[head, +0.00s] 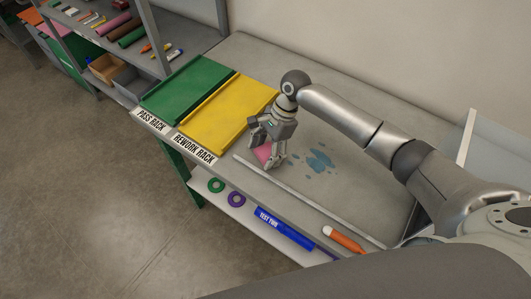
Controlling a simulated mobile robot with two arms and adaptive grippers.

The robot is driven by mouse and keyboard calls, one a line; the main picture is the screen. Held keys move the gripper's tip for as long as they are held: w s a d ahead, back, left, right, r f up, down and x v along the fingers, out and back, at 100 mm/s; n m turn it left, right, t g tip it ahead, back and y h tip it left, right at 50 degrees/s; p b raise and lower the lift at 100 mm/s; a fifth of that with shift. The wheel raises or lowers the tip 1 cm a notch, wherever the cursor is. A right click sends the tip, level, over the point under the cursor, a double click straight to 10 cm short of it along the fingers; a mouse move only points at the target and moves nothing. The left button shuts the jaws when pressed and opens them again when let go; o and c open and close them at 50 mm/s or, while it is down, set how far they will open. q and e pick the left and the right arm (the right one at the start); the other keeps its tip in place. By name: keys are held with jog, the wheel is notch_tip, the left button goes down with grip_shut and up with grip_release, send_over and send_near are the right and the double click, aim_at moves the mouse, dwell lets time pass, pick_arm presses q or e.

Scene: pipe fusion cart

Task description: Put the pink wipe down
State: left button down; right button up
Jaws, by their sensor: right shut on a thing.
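The pink wipe (263,153) is partly visible between the fingers of my right gripper (268,158). The gripper points down and is shut on the wipe, low over the grey bench top (352,203). I cannot tell whether the wipe touches the bench. A blue wet patch (319,160) lies on the bench just right of the gripper. My left gripper is not in view.
The yellow rework rack (228,115) and green pass rack (188,87) lie left of the gripper. A pale strip (300,197) runs near the bench's front. A lower shelf holds a blue tube (284,228), an orange marker (343,239) and two rings. Shelving stands upper left.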

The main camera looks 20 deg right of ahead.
jog(key=shift+s+f, duration=0.15)
jog(key=shift+f, duration=0.2)
jog(key=o, duration=0.7)
jog(key=shift+o, duration=1.1)
jog(key=shift+f, duration=0.1)
jog(key=shift+r, duration=0.45)
jog(key=b+v, duration=0.1)
jog(key=v, duration=1.1)
jog(key=shift+b, duration=0.3)
